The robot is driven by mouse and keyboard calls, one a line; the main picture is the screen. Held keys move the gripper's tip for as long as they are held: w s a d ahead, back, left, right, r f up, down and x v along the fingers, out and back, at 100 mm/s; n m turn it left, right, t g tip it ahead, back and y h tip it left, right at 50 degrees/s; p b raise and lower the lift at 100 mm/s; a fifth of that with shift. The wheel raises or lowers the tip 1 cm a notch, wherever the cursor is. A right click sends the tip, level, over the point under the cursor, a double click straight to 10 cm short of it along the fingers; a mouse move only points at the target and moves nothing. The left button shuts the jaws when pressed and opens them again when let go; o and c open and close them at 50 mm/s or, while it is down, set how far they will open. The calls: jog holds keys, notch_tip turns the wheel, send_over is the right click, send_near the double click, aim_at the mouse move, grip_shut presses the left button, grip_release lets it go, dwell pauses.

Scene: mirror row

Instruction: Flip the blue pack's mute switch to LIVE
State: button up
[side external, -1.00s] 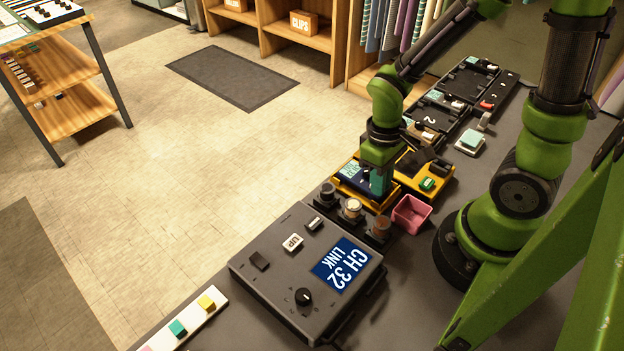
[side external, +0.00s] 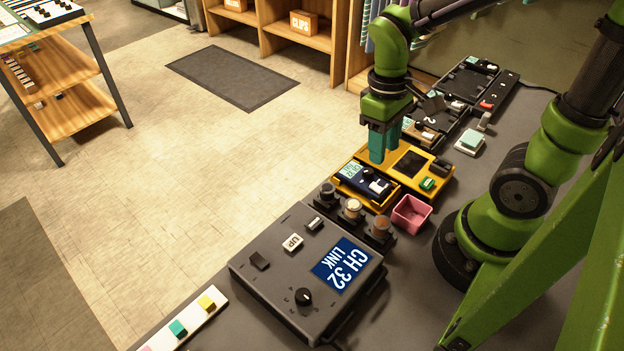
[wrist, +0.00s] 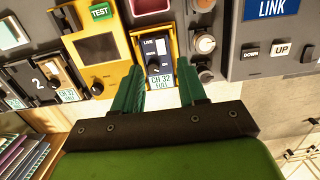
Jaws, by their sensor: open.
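The blue pack (side external: 362,182) lies in a yellow-edged bay, its CH 32 label toward the left. White switch parts (side external: 379,186) show on its right end. In the wrist view the pack (wrist: 150,62) shows LIVE lettering near its top, with a white piece (wrist: 161,47) beside it. The picture is too small to tell the switch's setting for certain. My gripper (side external: 385,153) is raised above and behind the pack, apart from it. Its green fingers (wrist: 161,68) are spread and empty, appearing on either side of the pack's label end in the wrist view.
A grey console (side external: 290,245) with a CH 32 LINK screen is nearest. Three round knobs (side external: 351,209) stand between it and the pack. A pink bin (side external: 411,212) sits at right. The yellow tester (side external: 412,160) with a green button adjoins the pack. Black trays (side external: 470,85) lie beyond.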

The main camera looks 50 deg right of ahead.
notch_tip(320, 180, up, 8)
jog(key=shift+w, duration=0.35)
jog(key=shift+f, duration=0.1)
jog(key=r+m+t, duration=0.1)
jog(key=t, duration=0.1)
jog(key=a+r+m+t+y, duration=0.1)
jog(key=t, duration=0.2)
jog(key=a+r+m+t+y, duration=0.1)
jog(key=m+t, duration=0.1)
jog(key=t, duration=0.1)
jog(key=shift+s+a+r, duration=0.1)
jog(key=shift+s+r, duration=0.05)
jog(key=shift+r, duration=0.15)
